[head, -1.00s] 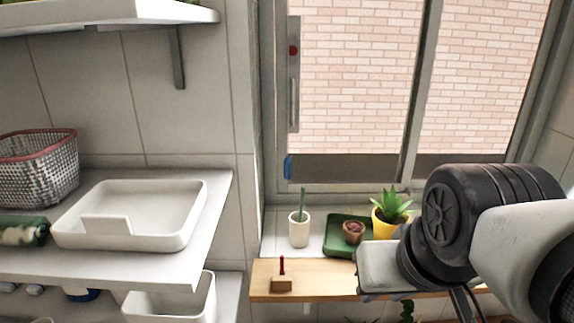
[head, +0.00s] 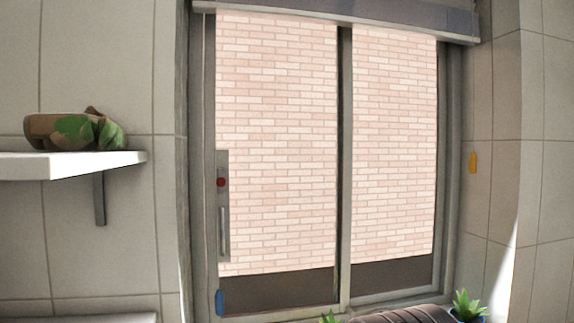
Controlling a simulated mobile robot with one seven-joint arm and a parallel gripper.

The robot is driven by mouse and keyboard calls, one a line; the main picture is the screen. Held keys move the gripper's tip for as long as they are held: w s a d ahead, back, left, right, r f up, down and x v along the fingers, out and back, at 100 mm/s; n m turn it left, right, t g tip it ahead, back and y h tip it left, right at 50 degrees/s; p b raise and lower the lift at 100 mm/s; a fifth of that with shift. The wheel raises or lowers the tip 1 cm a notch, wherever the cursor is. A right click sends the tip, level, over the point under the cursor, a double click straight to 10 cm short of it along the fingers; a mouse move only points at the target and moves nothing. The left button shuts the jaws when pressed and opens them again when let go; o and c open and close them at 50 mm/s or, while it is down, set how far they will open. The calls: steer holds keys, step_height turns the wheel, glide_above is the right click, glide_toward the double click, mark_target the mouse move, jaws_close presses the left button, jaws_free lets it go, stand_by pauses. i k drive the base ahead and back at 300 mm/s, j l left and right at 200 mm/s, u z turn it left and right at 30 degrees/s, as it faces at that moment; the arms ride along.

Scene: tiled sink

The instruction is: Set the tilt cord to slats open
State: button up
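In the head view a grey rail (head: 350,12) runs along the top of the window. No hanging slats can be made out below it. A small blue piece (head: 219,303) sits at the lower left of the window frame. A small orange-yellow piece (head: 473,162) is on the right side wall, beside the window. Either could be a cord end, but no cord is clear and I cannot tell which is the tilt cord. My gripper is out of view; only a dark rounded part of my arm shows at the bottom edge.
The sliding window has a grey centre post (head: 345,170) and a handle plate with a red dot (head: 221,182). A white shelf (head: 70,164) with a camouflage-patterned item (head: 75,130) juts out at left. A green plant (head: 467,305) is at the bottom right.

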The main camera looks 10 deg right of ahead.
mark_target(472, 164)
steer(key=j+z, duration=0.15)
steer(key=z, duration=0.35)
steer(key=k+j+z, duration=0.1)
steer(key=z, duration=0.4)
steer(key=k+z, duration=0.15)
steer(key=z, duration=0.35)
